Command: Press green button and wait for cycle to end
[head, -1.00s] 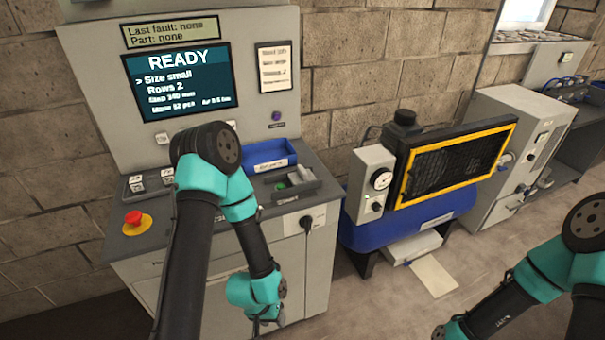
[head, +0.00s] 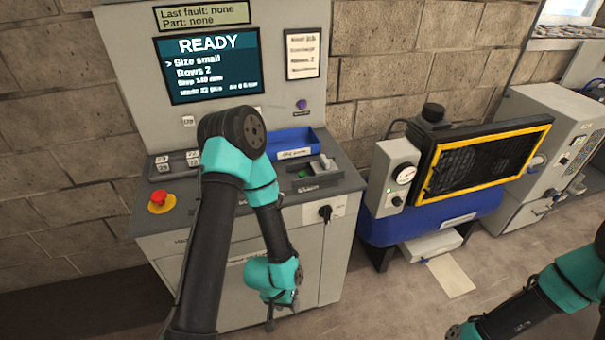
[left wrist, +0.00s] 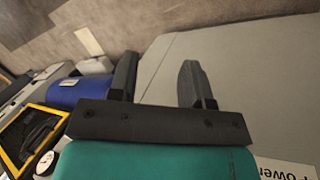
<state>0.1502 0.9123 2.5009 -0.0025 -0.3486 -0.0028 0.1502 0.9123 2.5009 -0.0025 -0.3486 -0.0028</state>
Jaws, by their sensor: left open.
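The control console (head: 345,182) stands at the left of the head view, its screen (head: 212,66) reading READY. A small green patch (head: 304,174) shows in a grey fixture on the console's top; I cannot tell whether it is the green button. A small green spot (head: 397,201) also shows on the gauge box of the blue machine. My left gripper (head: 283,308) hangs low before the console's front, well below its top. In the left wrist view its fingers (left wrist: 158,80) are apart with nothing between them. My right arm enters at the lower right; its gripper is out of view.
A red emergency stop (head: 160,201) on a yellow base sits at the console's front left. A blue tray (head: 312,143) lies behind the fixture. A black rotary switch (head: 325,213) is on the front. The blue compressor (head: 440,223) stands to the right, with floor between.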

